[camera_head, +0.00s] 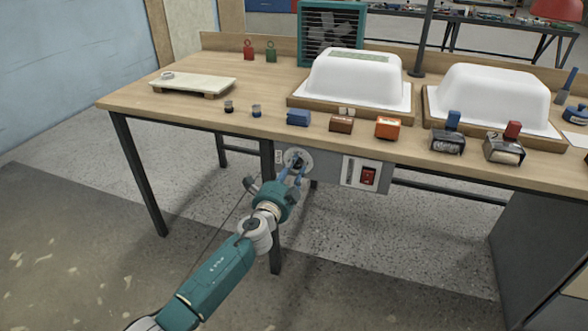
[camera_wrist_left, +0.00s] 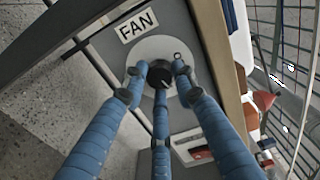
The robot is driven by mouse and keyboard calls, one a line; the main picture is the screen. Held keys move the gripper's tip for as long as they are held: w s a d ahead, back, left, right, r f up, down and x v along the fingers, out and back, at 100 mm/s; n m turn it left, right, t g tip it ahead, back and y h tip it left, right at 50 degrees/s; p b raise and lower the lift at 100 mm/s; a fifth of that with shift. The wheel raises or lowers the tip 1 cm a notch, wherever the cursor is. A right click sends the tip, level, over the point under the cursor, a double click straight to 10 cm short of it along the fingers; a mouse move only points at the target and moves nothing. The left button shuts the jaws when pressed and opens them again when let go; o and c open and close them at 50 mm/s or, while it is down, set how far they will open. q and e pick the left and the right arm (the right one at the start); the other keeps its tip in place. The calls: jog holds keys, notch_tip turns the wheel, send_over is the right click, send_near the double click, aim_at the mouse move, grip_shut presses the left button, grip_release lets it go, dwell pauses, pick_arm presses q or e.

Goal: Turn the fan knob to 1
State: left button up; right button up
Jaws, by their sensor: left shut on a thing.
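The fan knob (camera_wrist_left: 160,75) is a dark round knob on a pale round dial, beside a white label reading FAN (camera_wrist_left: 137,25) in the left wrist view. In the head view the dial (camera_head: 298,158) sits on the grey panel under the table's front edge. My left gripper (camera_head: 292,172) is at the dial, its blue fingers closed around the knob; they also show in the left wrist view (camera_wrist_left: 160,80). The fingers partly hide the knob and dial, and I cannot read its setting. The fan (camera_head: 331,32) is a teal box at the table's back. My right gripper is not in view.
A red switch (camera_head: 368,176) is on the same panel, right of the dial. The wooden table (camera_head: 190,115) holds two white tub shells (camera_head: 355,80), (camera_head: 493,92) and several small blocks along its front edge. Table legs stand near my arm. The floor at left is clear.

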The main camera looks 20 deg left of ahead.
pick_arm(q)
jog(key=shift+a+f+m, duration=0.15)
jog(key=shift+m, duration=1.35)
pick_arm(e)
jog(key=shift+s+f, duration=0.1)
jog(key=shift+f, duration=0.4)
pick_arm(q)
jog(key=o, duration=1.2)
jog(key=shift+a, duration=0.1)
jog(key=shift+c, duration=0.2)
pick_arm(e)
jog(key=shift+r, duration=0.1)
pick_arm(q)
jog(key=shift+s, duration=0.1)
jog(key=shift+s, duration=0.3)
jog(key=s, duration=1.1)
jog(key=shift+s+a, duration=0.15)
